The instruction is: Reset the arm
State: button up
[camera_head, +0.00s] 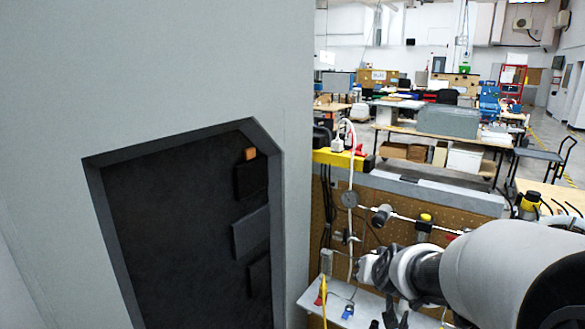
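My arm (500,275) reaches in from the lower right, with its pale links pointing left toward the middle of the picture. Small dark parts at its far end, at the bottom edge of the picture, look like my gripper (394,316). They are small and partly cut off, so I cannot tell whether the fingers are open or shut. I see nothing held there. The arm end is to the right of a large grey housing (200,70), and appears apart from it.
The housing fills the left half and has a dark recess (185,230) holding several dark blocks and a small orange piece (250,153). Behind my arm is a pegboard bench (380,200) with cables and fittings. Workshop tables (447,121) stand farther back.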

jog(key=s+a+n+g, duration=0.1)
jog(key=s+a+g, duration=0.1)
jog(key=s, duration=1.4)
jog(key=s+a+r+n+g, duration=0.1)
jog(key=s+a+g, duration=0.1)
jog(key=s, duration=1.4)
jog(key=shift+s+r+n+g+y+b, duration=0.15)
jog(key=shift+s+n+g+y+b, duration=0.2)
jog(key=shift+g, duration=0.25)
jog(key=shift+d, duration=0.1)
